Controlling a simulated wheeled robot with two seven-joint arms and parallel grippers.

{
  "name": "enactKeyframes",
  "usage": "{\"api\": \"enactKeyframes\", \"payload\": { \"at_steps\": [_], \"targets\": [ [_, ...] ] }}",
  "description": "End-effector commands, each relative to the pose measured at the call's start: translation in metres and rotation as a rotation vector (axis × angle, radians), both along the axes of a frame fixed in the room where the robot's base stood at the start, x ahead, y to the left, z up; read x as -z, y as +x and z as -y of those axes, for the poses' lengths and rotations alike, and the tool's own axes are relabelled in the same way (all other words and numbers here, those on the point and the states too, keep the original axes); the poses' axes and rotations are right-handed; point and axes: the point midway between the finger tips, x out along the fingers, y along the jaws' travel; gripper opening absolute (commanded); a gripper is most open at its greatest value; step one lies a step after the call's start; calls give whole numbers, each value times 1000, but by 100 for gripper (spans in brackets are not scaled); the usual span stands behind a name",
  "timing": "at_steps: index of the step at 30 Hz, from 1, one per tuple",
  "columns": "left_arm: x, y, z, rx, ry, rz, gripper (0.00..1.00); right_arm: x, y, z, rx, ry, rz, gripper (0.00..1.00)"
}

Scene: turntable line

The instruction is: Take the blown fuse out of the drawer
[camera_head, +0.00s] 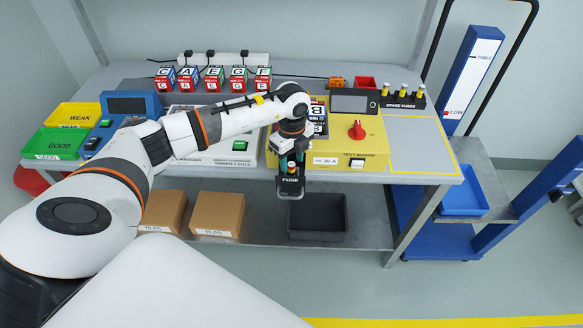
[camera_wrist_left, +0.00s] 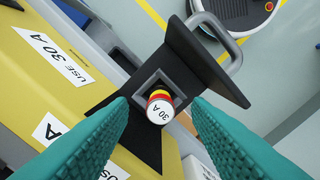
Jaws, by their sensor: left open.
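The fuse drawer (camera_head: 290,189) is pulled out from the front of the yellow test board (camera_head: 372,138), and its front is labelled FUSE. In the left wrist view the dark drawer (camera_wrist_left: 190,62) has a grey handle and a square socket. A fuse (camera_wrist_left: 160,106) with a white "30 A" cap and red and yellow bands stands in that socket. My left gripper (camera_head: 290,160) is right above the drawer. Its teal fingers (camera_wrist_left: 160,118) are open, one on each side of the fuse, with visible gaps. In the head view the gripper largely hides the fuse. My right gripper is not in view.
Spare fuses (camera_head: 402,92) stand in a black rack at the back right. A green GOOD tray (camera_head: 56,143) and yellow WEAK tray (camera_head: 80,116) are at the left. A dark grey bin (camera_head: 318,217) sits on the lower shelf below the drawer. The yellow-outlined table area (camera_head: 420,150) at right is clear.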

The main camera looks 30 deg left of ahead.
Motion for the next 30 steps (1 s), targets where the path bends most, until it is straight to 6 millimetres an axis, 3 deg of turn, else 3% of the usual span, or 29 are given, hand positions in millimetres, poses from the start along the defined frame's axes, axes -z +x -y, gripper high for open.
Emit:
{"api": "enactKeyframes", "payload": {
  "at_steps": [6, 14, 22, 30],
  "targets": [
    [26, 0, -1, 1, -1, 0, 45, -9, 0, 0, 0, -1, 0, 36],
    [29, 0, -1, 1, 0, 1, 45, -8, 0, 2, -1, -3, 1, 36],
    [29, 0, -1, 1, -1, 1, 2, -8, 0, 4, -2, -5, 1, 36],
    [28, 0, -1, 1, -1, 2, 0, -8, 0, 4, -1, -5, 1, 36]
  ]
}}
